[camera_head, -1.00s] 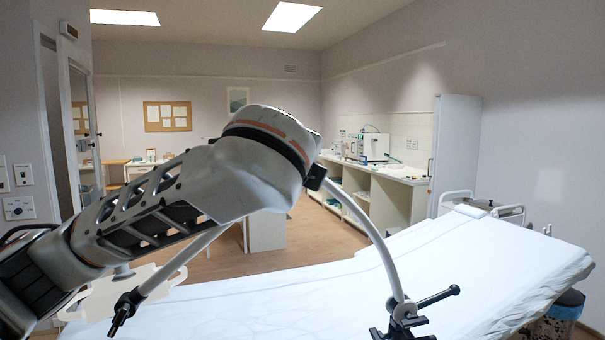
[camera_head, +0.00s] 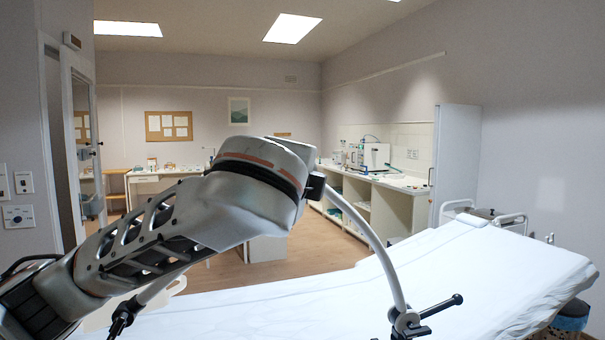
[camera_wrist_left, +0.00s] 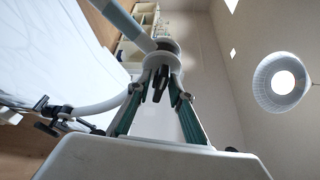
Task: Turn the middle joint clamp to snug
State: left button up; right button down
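My left arm's big white and grey link crosses the head view and hides my left gripper there. In the left wrist view my left gripper (camera_wrist_left: 160,92) points at a grey round joint (camera_wrist_left: 166,47) of the metal holder arm. A dark lever-like piece (camera_wrist_left: 159,84) hangs at this joint, between my two teal-edged fingers. I cannot tell whether the fingers press on it. In the head view a curved rod (camera_head: 370,236) runs from a black joint piece (camera_head: 316,185) down to a black clamp with a bar handle (camera_head: 440,307). My right gripper is out of view.
A white-sheeted couch (camera_head: 480,265) fills the lower right. The holder's other clamp (camera_wrist_left: 50,112) stands beside the couch in the left wrist view. A counter (camera_head: 380,187) and tall white cabinet (camera_head: 455,155) stand behind. Open floor lies between.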

pick_arm(q)
jog(key=shift+o, duration=0.3)
jog(key=s+a+r, duration=0.1)
jog(key=s, duration=1)
jog(key=shift+s+a, duration=0.2)
jog(key=shift+s, duration=0.2)
